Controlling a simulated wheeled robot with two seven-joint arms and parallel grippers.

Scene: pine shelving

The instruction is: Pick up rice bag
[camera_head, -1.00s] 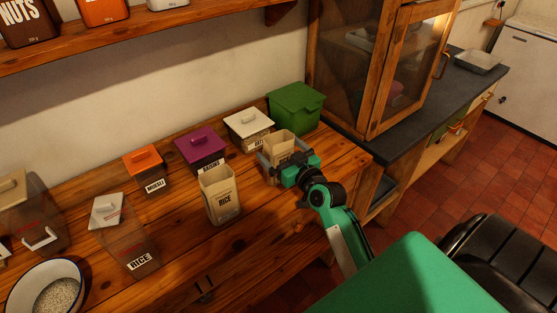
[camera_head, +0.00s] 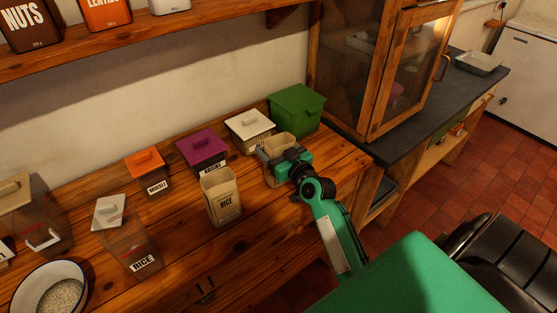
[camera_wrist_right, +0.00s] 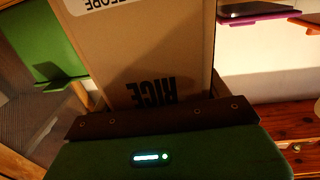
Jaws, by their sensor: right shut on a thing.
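One tan paper rice bag (camera_head: 277,142) stands on the wooden counter at the right, partly hidden by my right gripper (camera_head: 275,157). The gripper is shut on this bag. In the right wrist view the bag (camera_wrist_right: 150,50) fills the middle, its black RICE print upside down, close against the gripper. A second open-topped tan bag (camera_head: 223,203), labelled RICE, stands upright on the counter to the left of the gripper, apart from it. My left gripper is not in view.
Behind are a green bin (camera_head: 297,110), a white-lidded box (camera_head: 249,125), a purple-lidded box (camera_head: 204,148) and an orange-lidded box (camera_head: 148,168). A clear RICE container (camera_head: 134,243) and an enamel bowl (camera_head: 77,270) are at left. A glass-door cabinet (camera_head: 400,75) stands right.

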